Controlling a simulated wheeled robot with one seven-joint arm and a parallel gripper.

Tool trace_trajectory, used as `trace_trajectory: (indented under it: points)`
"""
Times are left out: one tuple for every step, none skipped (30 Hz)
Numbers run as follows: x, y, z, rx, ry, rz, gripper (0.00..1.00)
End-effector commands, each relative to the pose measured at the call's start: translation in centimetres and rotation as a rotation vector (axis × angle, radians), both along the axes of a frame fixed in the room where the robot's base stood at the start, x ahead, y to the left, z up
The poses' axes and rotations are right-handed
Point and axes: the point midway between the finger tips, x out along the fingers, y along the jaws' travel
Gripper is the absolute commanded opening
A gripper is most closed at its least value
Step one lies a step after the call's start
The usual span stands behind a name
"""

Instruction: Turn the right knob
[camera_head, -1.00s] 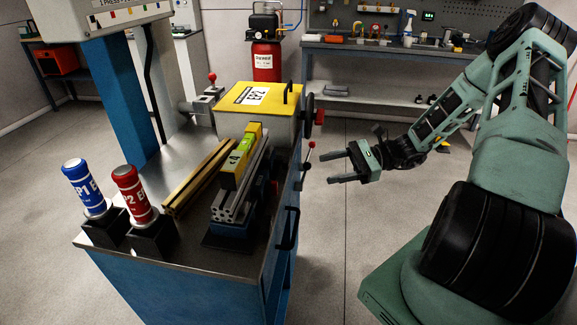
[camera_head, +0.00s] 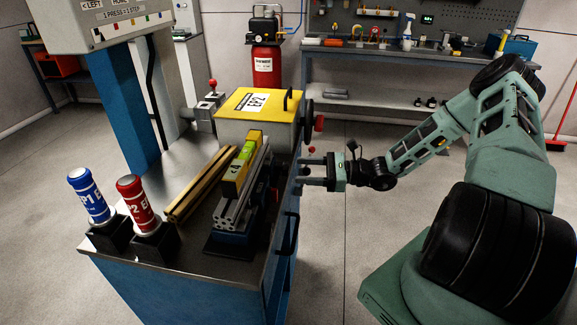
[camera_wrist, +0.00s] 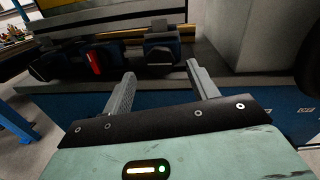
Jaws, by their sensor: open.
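My gripper (camera_head: 303,171) is open and empty beside the right side of the blue machine bench in the head view. Its fingers point left toward the bench. A black handwheel (camera_head: 307,114) with a red handle (camera_head: 319,123) is on the right side of the yellow-topped box, above my gripper. A small red ball (camera_head: 311,150) shows just above my fingers. Another red ball knob (camera_head: 212,83) stands behind the box. I cannot tell which is the right knob. In the wrist view my open gripper (camera_wrist: 160,72) faces the bench edge, with no object between the fingers.
The yellow-topped box (camera_head: 264,103) stands on the bench. A yellow-green level (camera_head: 240,168) lies on a metal rail. A blue cylinder (camera_head: 88,195) and a red cylinder (camera_head: 135,200) stand in black holders at the front. The floor (camera_head: 345,245) right of the bench is clear.

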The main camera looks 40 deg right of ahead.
Motion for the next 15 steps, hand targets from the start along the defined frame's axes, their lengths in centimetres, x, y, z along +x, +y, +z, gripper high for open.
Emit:
trace_trajectory:
  points:
    - [0.7,0.8,0.2,0.002,0.000,0.001,0.59]
    - [1.0,1.3,0.2,0.003,0.000,0.002,0.59]
    - [1.4,1.8,0.2,0.001,0.000,0.002,0.59]
    - [1.7,2.1,0.2,0.001,0.000,0.001,0.59]
    - [2.0,2.4,0.2,0.001,-0.001,0.001,0.59]
    - [2.3,2.8,0.1,0.001,0.000,0.002,0.59]
    - [2.5,3.0,0.1,0.001,0.000,0.001,0.59]
    - [2.7,3.2,0.1,0.001,0.001,0.000,0.59]
    - [2.9,3.4,0.1,0.001,0.001,0.000,0.59]
    - [3.0,3.6,0.1,0.000,0.000,0.000,0.59]
    - [3.1,3.7,0.1,-0.001,-0.001,0.000,0.59]
    - [3.2,3.8,0.0,-0.001,-0.001,0.000,0.59]
    - [3.2,3.9,0.0,-0.001,-0.001,0.000,0.59]
    - [3.3,3.9,0.0,-0.001,-0.001,0.000,0.59]
    - [3.3,3.9,0.0,-0.001,-0.001,0.000,0.59]
